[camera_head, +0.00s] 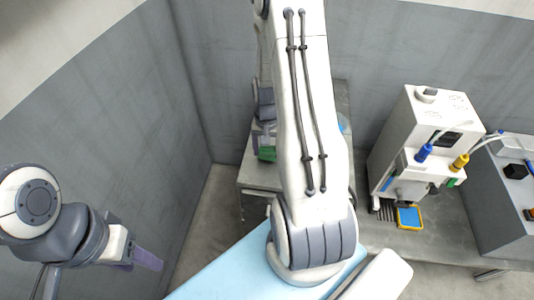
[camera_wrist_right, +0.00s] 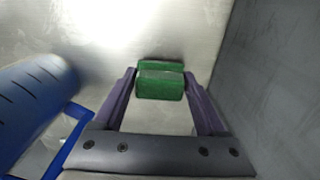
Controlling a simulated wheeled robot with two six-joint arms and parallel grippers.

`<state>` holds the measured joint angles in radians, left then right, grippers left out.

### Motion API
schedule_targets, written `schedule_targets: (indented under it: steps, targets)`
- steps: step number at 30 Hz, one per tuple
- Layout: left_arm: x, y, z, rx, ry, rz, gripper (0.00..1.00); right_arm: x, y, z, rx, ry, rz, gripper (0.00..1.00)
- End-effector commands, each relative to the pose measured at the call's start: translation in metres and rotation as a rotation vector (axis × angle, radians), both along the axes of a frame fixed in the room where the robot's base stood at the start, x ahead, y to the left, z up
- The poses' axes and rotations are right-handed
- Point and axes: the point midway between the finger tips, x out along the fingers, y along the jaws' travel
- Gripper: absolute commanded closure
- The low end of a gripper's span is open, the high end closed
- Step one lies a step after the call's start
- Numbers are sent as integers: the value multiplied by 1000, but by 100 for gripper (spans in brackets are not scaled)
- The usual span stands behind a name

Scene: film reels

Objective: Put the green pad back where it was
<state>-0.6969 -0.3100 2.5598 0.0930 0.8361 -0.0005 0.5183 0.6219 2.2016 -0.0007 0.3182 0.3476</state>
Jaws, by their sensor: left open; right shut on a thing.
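The green pad (camera_head: 266,154) shows at the left edge of the grey table, partly hidden behind my right arm. In the right wrist view the green pad (camera_wrist_right: 160,86) sits between the two purple fingers of my right gripper (camera_wrist_right: 159,74), which is shut on it. A second green strip shows just beyond the pad there; I cannot tell whether it is part of the pad or a separate thing. My left gripper (camera_head: 146,261) is open and empty at the lower left, far from the pad.
A white machine (camera_head: 423,135) with blue and yellow fittings stands on the right, a yellow-rimmed blue pad (camera_head: 409,217) at its foot. A grey box (camera_head: 503,190) is beside it. A large blue cylinder (camera_wrist_right: 38,95) is left of my right gripper; a grey wall (camera_wrist_right: 277,80) rises on the right.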

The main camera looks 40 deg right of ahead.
Motion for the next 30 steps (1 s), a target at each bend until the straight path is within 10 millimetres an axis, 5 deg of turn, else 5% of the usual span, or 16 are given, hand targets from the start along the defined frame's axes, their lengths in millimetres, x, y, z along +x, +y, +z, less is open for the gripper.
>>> schedule_targets:
  steps: [4,16,17,18,30]
  targets:
    - [0,0,0,0,0,0,50,0,0,-16,0,0,1,96]
    - [0,0,-3,0,0,0,50,0,0,-22,-1,-1,2,96]
    - [0,0,-2,0,0,0,50,1,0,-21,-1,-1,2,15]
    - [0,0,-2,0,0,0,50,1,0,-20,-1,-1,2,0]
    - [0,0,0,0,0,0,50,1,-1,-9,-3,-5,1,0]
